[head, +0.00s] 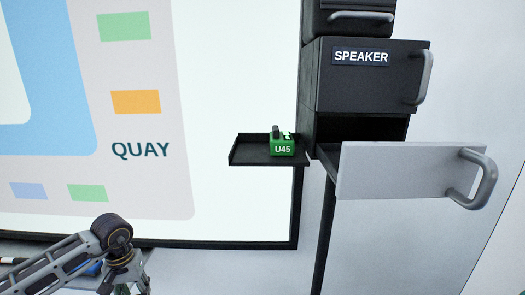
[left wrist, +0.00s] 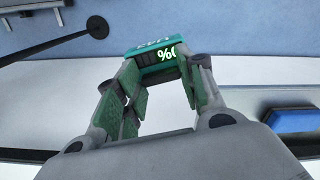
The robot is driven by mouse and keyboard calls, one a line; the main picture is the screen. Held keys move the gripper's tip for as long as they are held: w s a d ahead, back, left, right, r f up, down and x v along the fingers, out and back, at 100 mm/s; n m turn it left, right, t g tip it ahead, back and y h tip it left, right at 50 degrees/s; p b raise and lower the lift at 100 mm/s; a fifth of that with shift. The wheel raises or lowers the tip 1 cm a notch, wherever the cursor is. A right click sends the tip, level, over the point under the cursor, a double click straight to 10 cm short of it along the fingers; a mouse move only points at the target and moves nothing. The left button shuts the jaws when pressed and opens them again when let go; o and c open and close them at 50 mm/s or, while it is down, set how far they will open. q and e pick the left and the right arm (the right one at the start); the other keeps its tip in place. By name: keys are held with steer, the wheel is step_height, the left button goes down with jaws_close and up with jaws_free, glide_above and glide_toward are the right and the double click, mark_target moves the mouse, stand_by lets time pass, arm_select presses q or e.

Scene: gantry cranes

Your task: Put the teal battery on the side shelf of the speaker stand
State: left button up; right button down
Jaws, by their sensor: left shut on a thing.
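My left gripper (left wrist: 160,75) is shut on the teal battery (left wrist: 150,55) in the left wrist view. The battery sits at the fingertips, with a dark face, a lit percent readout and upside-down lettering. In the head view my left gripper (head: 122,286) is at the bottom left, partly cut off, and the battery cannot be made out there. The speaker stand (head: 370,80) is a black cabinet at the right, labelled SPEAKER. Its side shelf (head: 242,156) is a small black tray on its left, well up and right of my left gripper. My right gripper is not in view.
A green battery marked U45 (head: 283,146) stands on the right part of the side shelf, leaving bare room at the left. An open drawer (head: 400,172) juts out right of the shelf. A whiteboard (head: 240,60) is behind. A blue block (left wrist: 295,121) lies at right in the wrist view.

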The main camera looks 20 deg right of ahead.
arm_select(q)
steer(key=shift+w+d+r, duration=0.1)
steer(key=shift+w+r, duration=0.25)
steer(key=shift+r, duration=0.45)
steer(key=w+d+r+m+p, duration=0.15)
steer(key=d+r, duration=0.35)
steer(key=r, duration=0.7)
steer(key=w+d+r+m, duration=0.15)
steer(key=d+r, duration=0.35)
steer(key=r, duration=0.8)
steer(key=w+d+r+p, duration=0.15)
steer(key=d+r, duration=0.35)
steer(key=r, duration=0.7)
steer(key=s+d+r+m+p, duration=0.1)
steer(key=s+d+r, duration=0.55)
steer(key=r, duration=0.35)
steer(key=s+d+r+m+p, duration=0.1)
steer(key=s+d+r, duration=0.6)
steer(key=r, duration=0.4)
steer(key=s+d+f+n, duration=0.1)
steer(key=s+d+n, duration=0.1)
steer(key=s+n, duration=1.2)
steer(key=n, duration=0.4)
steer(key=shift+s+d, duration=0.35)
steer(key=shift+s, duration=0.05)
